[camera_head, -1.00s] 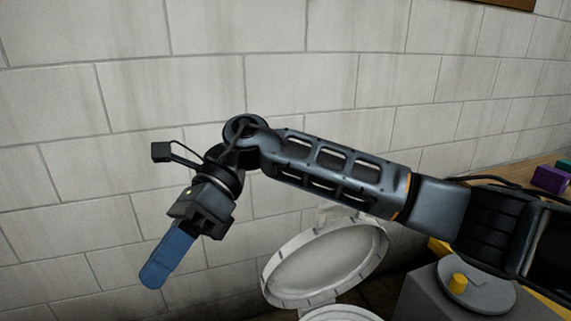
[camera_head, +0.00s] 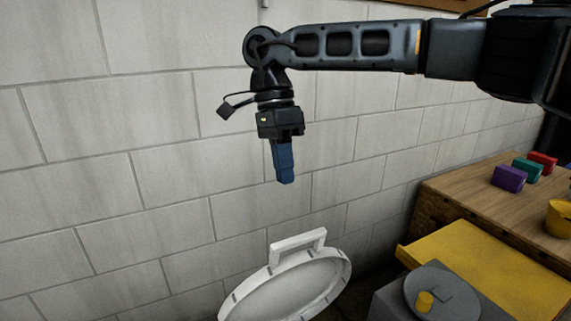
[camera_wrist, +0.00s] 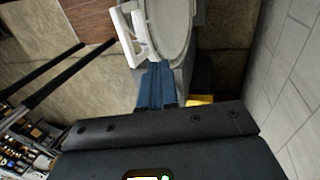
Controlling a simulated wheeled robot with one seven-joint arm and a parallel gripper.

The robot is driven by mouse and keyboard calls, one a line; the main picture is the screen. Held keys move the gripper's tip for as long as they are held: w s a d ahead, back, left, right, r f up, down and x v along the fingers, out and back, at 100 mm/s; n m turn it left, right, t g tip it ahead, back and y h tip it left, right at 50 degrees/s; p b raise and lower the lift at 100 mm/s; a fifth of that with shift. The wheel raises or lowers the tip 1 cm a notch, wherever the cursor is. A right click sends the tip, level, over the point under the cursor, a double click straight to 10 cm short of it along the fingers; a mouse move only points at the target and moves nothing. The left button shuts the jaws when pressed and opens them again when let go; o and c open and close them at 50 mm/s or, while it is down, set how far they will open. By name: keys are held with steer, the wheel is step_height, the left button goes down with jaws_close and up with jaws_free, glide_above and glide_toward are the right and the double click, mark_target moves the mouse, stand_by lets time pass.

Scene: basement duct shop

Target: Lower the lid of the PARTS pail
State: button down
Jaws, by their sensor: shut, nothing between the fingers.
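The white pail lid (camera_head: 290,285) stands raised and tilted near the block wall, low in the head view, with its inner face showing. A white square handle (camera_head: 298,246) sticks up from its top edge. The pail body is cut off below the frame. My gripper (camera_head: 286,181) points down with its blue fingers together and empty, above the handle and apart from it in the head view. In the wrist view the lid (camera_wrist: 170,30) and its handle (camera_wrist: 133,35) show past the tips of my gripper (camera_wrist: 157,66). I cannot tell the exact gap.
A wooden bench (camera_head: 500,220) at right carries purple (camera_head: 508,179), teal (camera_head: 527,169) and red (camera_head: 543,162) blocks and a yellow container (camera_head: 560,218). A yellow shelf (camera_head: 480,265) and a grey round-topped unit (camera_head: 440,295) stand right of the lid. The block wall (camera_head: 150,150) is close behind.

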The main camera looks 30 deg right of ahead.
steer(key=s+f+p, duration=0.1)
steer(key=s+f, duration=0.5)
steer(key=f, duration=0.1)
steer(key=shift+f, duration=0.1)
stand_by(0.4)
